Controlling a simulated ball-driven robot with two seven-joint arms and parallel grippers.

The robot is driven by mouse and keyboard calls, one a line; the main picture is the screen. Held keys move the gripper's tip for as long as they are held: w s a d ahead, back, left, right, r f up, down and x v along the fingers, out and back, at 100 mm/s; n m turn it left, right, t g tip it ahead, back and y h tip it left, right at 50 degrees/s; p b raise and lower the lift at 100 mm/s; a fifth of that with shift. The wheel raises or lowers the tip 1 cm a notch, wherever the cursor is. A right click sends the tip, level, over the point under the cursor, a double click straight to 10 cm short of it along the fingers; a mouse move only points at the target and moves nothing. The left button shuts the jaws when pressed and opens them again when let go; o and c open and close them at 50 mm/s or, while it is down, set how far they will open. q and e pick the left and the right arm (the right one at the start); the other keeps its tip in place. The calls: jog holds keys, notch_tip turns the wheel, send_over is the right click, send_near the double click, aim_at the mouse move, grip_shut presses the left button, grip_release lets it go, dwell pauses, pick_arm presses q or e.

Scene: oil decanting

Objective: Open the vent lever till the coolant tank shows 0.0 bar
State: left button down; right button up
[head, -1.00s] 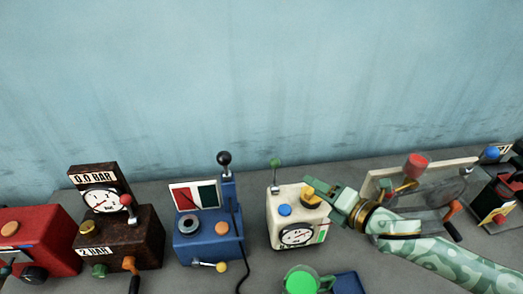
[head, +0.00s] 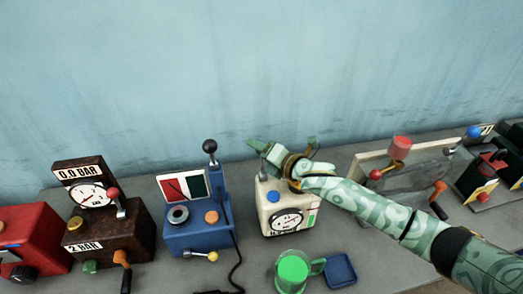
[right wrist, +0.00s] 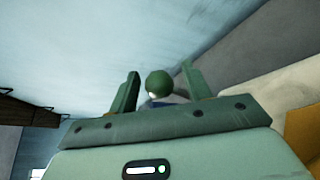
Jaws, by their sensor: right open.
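The cream box (head: 272,222) with a round dial gauge (head: 286,221) stands mid-table; its small label is unreadable, so I cannot tell whether it is the coolant tank. My right gripper (head: 284,145) is open at the box's upper back. In the right wrist view, a green ball knob (right wrist: 159,83) shows between the open fingers (right wrist: 160,76), without visible grip; it looks like the box's rear lever knob. In the head view my gripper hides this lever. My left gripper is not in view.
Left stand a blue box (head: 196,236) with a black-knobbed lever, a brown box (head: 130,235) marked "0.0 BAR" and "2 BAR", and a red box (head: 32,240). A green mug (head: 291,273) and blue tray (head: 340,269) are in front. A panel (head: 410,172) stands right.

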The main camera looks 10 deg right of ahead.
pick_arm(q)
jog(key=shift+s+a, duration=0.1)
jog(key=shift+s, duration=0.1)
pick_arm(e)
jog(key=shift+c, duration=1.2)
grip_shut()
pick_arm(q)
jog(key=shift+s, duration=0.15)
